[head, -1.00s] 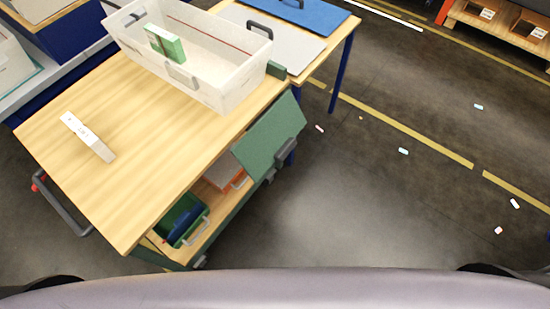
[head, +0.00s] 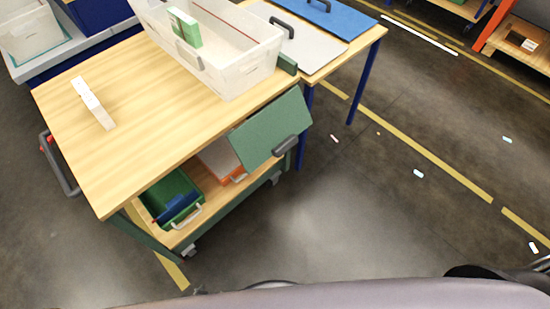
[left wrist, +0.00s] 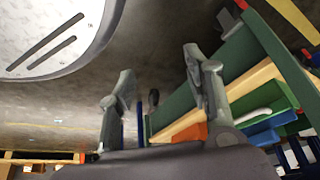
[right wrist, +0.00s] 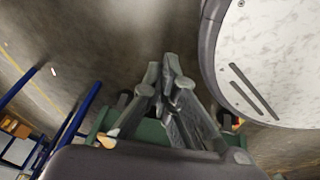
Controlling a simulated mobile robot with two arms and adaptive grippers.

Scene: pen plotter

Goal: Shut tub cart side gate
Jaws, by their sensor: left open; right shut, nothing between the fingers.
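The cart (head: 150,85) has a pale wooden top, a green frame and an open lower shelf. Its side gate (head: 270,130), a green panel with a grey handle (head: 285,146), stands tilted outward at the far end of the open side. The shelf behind shows, with a green tub (head: 172,199) on it. My left gripper (left wrist: 158,60) is open and empty in the left wrist view, with the cart's green side and shelf beyond its fingers. My right gripper (right wrist: 163,65) is shut and empty, with green cart parts beyond it. Neither gripper shows clearly in the head view.
A white translucent bin (head: 230,65) with a green box (head: 184,27) stands on the cart top near a small white box (head: 93,103). An orange and white item (head: 218,158) lies on the shelf. A blue-legged table (head: 366,75) adjoins behind. The floor (head: 370,220) to the right is mostly clear.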

